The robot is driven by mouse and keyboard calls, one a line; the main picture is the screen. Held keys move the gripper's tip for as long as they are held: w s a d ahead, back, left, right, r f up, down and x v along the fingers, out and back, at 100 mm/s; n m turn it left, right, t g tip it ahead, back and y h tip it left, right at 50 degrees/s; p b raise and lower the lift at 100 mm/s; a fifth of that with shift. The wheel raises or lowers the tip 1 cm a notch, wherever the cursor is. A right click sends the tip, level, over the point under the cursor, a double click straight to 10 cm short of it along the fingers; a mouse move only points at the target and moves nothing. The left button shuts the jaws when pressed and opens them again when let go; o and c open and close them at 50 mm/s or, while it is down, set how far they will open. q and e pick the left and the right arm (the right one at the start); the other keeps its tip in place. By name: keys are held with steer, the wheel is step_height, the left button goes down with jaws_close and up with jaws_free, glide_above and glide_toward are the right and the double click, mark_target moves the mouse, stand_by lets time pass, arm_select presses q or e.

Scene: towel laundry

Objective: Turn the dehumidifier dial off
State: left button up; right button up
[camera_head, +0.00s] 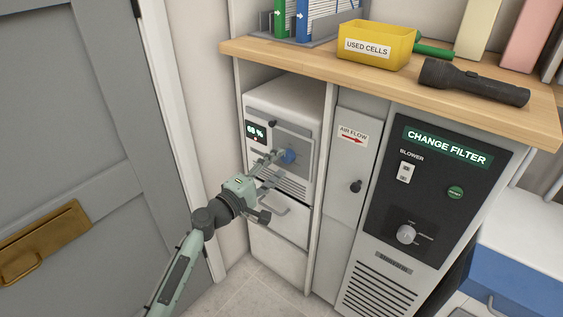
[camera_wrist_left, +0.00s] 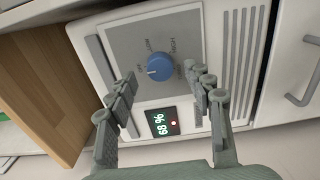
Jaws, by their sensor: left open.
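The white dehumidifier (camera_head: 282,97) sits in a cabinet bay under the wooden counter. Its blue dial (camera_head: 289,156) is on a grey front panel, and a display (camera_head: 255,132) reads 68 %. My left gripper (camera_head: 272,166) is open in front of the dial. In the left wrist view its fingers (camera_wrist_left: 162,76) stand either side of the dial, apparently apart from it. My right gripper is out of view.
A narrow AIR FLOW panel (camera_head: 346,175) with a black knob and a dark CHANGE FILTER panel (camera_head: 384,205) with a grey knob stand to the right. A yellow bin (camera_head: 378,42) and a torch (camera_head: 474,82) lie on the counter (camera_head: 290,58). A grey door (camera_head: 90,130) stands left.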

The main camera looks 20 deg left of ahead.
arm_select(q)
steer(key=v, duration=0.9)
steer(key=shift+s, duration=0.2)
